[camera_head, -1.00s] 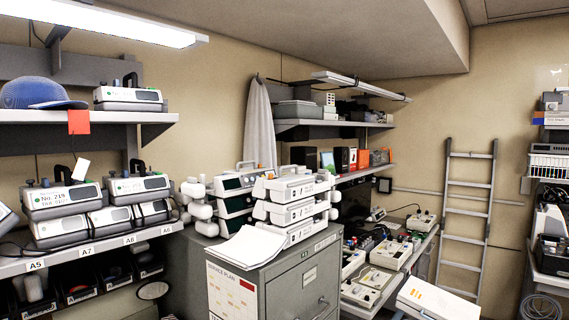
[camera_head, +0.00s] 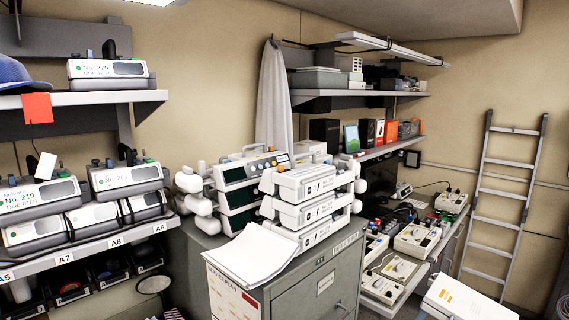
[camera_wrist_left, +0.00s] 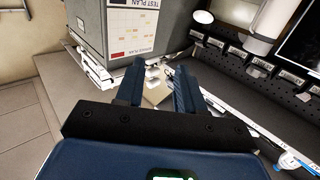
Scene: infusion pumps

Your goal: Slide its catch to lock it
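Several white pumps stand on the left shelf; one is labelled No. 219 (camera_head: 38,196) and another No. 279 (camera_head: 108,69) sits on the upper shelf. A stack of white pumps (camera_head: 303,184) and a stack with dark screens (camera_head: 238,172) stand on the grey cabinet (camera_head: 318,287). I cannot make out which item has the catch, or its position. My left gripper (camera_wrist_left: 158,84) is open in the left wrist view, its two dark blue fingers apart with nothing held, pointing towards a grey cabinet's lower part. My right gripper is not in view.
Papers (camera_head: 251,254) lie on the cabinet's front edge. Small dark bins (camera_head: 109,268) hang below the left shelf (camera_head: 98,258). A ladder (camera_head: 503,205) leans on the back wall. A bench with several devices (camera_head: 417,237) stands right of the cabinet. A dark perforated panel (camera_wrist_left: 262,95) is at right in the wrist view.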

